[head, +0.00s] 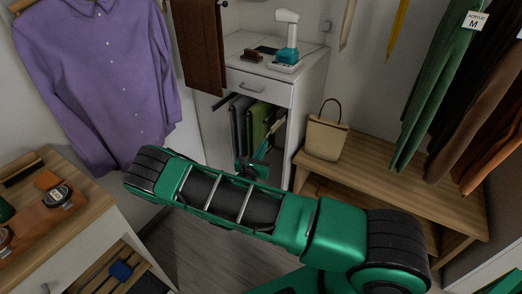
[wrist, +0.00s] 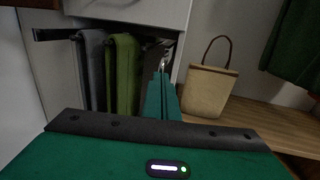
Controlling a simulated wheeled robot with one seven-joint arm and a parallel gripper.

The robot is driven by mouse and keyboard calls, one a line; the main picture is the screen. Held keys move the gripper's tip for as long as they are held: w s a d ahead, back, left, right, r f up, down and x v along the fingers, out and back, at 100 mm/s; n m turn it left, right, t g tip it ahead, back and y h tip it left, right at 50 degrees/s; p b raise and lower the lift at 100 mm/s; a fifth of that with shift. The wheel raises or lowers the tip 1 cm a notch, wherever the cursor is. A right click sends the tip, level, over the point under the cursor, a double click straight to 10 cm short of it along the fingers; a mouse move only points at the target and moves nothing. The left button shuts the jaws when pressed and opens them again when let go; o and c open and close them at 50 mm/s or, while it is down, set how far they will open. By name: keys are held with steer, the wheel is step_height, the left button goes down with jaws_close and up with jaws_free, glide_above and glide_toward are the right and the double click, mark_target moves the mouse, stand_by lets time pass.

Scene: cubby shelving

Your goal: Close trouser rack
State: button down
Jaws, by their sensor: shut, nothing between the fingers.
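The trouser rack (head: 223,101) sits in the opening of the white cabinet, under its drawer. A dark bar of the rack (wrist: 55,34) shows at the upper left in the wrist view and juts out at the cabinet's left side. Grey trousers (head: 239,126) and green trousers (head: 258,118) hang from it; the green pair (wrist: 123,75) is also clear in the wrist view. My gripper (wrist: 163,66) is shut and empty, just right of the green trousers near the opening's right side. Whether it touches the rack I cannot tell. My arm hides the lower cabinet front in the head view.
The cabinet's drawer (head: 258,87) is shut above the opening. A wooden bench (head: 375,178) with a straw bag (head: 325,138) stands close on the right. A purple shirt (head: 100,80) hangs at left, above a wooden-topped dresser (head: 75,190).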

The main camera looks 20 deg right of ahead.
steer(key=s+d+x, duration=0.2)
steer(key=x, duration=1.2)
steer(key=shift+w+d, duration=0.15)
steer(key=shift+d, duration=0.2)
steer(key=shift+r, duration=0.1)
